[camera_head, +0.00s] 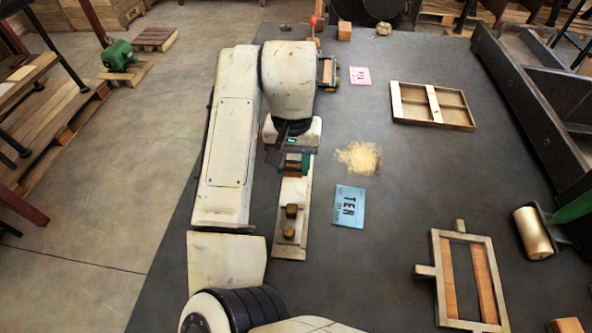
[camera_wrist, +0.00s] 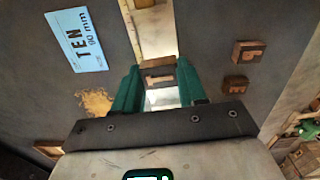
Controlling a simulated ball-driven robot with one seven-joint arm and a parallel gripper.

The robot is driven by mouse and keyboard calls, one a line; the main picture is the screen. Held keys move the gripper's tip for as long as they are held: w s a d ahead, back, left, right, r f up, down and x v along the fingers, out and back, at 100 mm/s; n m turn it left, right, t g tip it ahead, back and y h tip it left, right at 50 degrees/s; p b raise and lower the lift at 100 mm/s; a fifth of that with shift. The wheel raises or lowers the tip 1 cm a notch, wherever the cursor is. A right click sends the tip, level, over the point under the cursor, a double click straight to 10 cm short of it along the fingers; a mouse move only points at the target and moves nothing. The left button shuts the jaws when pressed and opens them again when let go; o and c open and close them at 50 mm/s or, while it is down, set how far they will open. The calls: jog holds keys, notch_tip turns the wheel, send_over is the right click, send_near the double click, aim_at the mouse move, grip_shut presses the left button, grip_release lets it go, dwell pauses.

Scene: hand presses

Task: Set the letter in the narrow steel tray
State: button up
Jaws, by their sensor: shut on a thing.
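The narrow steel tray (camera_head: 291,190) lies on the dark table below my gripper, running toward the camera. It shows in the wrist view as a pale strip (camera_wrist: 153,38) beyond the fingers. My gripper (camera_head: 292,170) is over the tray's far part, its green fingers shut on a small wooden letter block (camera_wrist: 158,79). The block's face is hidden, and I cannot tell whether it touches the tray. Two wooden blocks (camera_head: 291,210) (camera_head: 288,232) sit on the tray's nearer part.
Two loose letter blocks (camera_wrist: 248,52) (camera_wrist: 236,84) lie beside the tray. A blue TEN card (camera_head: 349,206) and sawdust (camera_head: 358,157) lie on its other side. A wooden compartment tray (camera_head: 396,103), a frame (camera_head: 439,250) and a roller (camera_head: 534,233) stand farther right.

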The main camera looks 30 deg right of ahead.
aim_at(296, 182)
jog(key=shift+w+d+f, duration=0.3)
jog(key=shift+f, duration=0.15)
jog(key=shift+w+d+f, duration=0.25)
jog(key=shift+w+f, duration=0.05)
jog(key=shift+f, duration=0.15)
jog(key=f, duration=0.1)
jog(key=f+p, duration=0.1)
jog(key=f, duration=0.1)
jog(key=shift+w+d+f, duration=0.15)
jog(key=shift+w+f, duration=0.05)
jog(key=shift+f, duration=0.1)
jog(key=shift+f, duration=0.2)
jog(key=shift+s+f, duration=0.25)
jog(key=shift+f, duration=0.45)
jog(key=o, duration=1)
notch_tip(296, 182, up, 14)
jog(key=shift+w+f, duration=0.15)
jog(key=shift+w, duration=0.1)
